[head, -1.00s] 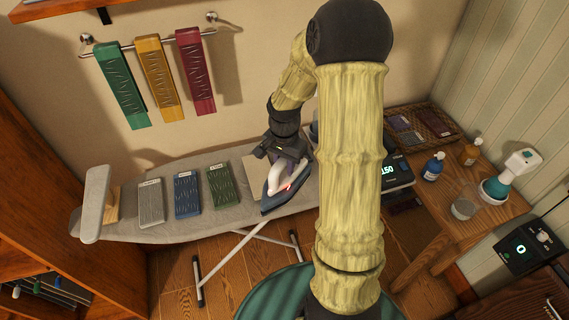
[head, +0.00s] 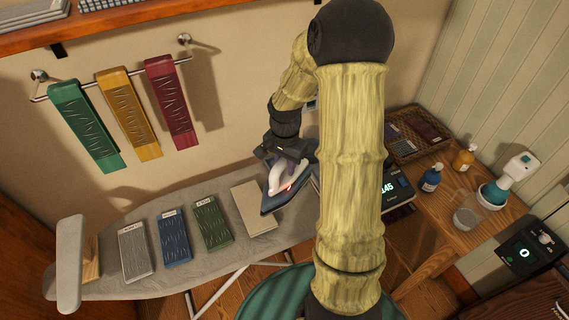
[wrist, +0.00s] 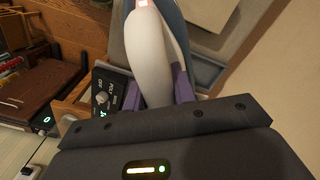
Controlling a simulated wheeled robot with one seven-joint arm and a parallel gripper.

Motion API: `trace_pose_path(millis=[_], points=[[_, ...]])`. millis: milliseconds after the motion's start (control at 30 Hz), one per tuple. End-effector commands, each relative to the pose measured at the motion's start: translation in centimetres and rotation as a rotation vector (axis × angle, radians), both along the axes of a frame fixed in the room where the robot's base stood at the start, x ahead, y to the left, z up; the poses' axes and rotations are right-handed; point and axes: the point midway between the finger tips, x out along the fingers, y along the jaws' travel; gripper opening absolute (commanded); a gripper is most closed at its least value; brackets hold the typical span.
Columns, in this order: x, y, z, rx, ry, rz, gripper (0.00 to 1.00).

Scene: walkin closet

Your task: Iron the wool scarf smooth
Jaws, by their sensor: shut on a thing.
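My gripper (head: 287,152) is shut on the white handle of the iron (head: 275,179). The iron has a dark blue soleplate and a red light, and is over the right part of the ironing board (head: 100,285), just right of a plain beige rectangle (head: 253,208). Contact with the board cannot be told. In the wrist view the purple fingers (wrist: 157,90) clasp the handle (wrist: 150,50). Grey (head: 138,252), blue (head: 174,238) and green (head: 212,224) ridged strips with small labels lie on the board. The labels are too small to read, so the wool scarf cannot be identified.
Green (head: 84,125), yellow (head: 128,112) and red (head: 172,103) ridged strips hang from a wall rail. On the right, a wooden table (head: 425,230) holds a display unit (head: 388,190), a wicker tray (head: 400,155), bottles (head: 431,178) and a clear beaker (head: 467,215).

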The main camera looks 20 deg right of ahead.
Motion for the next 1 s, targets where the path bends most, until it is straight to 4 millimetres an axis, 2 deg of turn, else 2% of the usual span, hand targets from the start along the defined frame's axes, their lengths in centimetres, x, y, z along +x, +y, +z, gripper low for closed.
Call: trace_pose_path(millis=[367,567,767,1000], points=[[0.0,-0.2,0.2,-0.001,-0.003,-0.003,0.00],[0.4,0.5,0.3,-0.007,0.001,0.054,0.00],[1.2,2.5,0.1,-0.018,0.007,0.217,0.00],[2.0,6.3,-0.7,-0.017,0.007,0.466,0.00]])
